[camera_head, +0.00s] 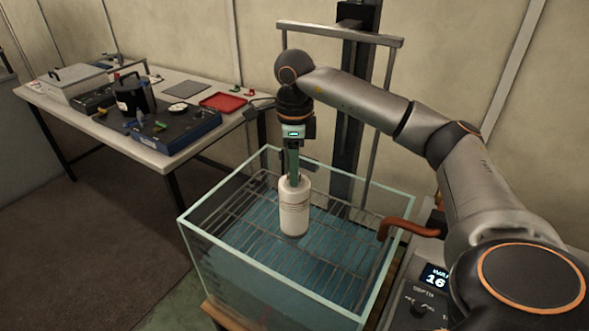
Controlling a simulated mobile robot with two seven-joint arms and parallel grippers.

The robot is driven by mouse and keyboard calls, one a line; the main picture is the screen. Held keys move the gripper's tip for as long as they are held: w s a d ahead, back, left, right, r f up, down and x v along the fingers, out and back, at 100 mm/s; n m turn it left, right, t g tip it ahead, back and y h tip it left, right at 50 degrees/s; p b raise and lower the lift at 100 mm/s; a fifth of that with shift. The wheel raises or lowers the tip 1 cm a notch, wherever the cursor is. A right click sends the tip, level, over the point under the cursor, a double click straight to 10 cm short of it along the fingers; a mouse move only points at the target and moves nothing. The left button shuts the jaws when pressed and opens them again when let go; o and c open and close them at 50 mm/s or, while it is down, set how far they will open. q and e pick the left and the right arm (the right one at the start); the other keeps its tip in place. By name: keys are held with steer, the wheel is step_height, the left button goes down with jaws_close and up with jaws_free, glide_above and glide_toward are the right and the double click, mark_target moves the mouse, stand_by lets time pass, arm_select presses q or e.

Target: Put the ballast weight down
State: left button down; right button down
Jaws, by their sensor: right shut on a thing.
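A white cylinder (295,209) with faint print stands upright in the picture, over the wire rack inside the glass tank (237,264). My right gripper (293,178) points straight down with its fingers at the cylinder's top. It is shut, and the cylinder's top hides just what its fingertips grip. I see no separate ballast weight that I can name for sure. I cannot tell whether the cylinder rests on the rack (244,210) or hangs just above it. My left gripper is not in view.
Blue water fills the lower tank. A red-brown curved handle (408,227) and a unit with a lit display (437,277) stand at the right. A metal frame (340,35) rises behind. A table (150,152) with instruments and a red tray (222,103) stands at the left.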

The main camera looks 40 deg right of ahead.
steer(key=shift+f, duration=0.2)
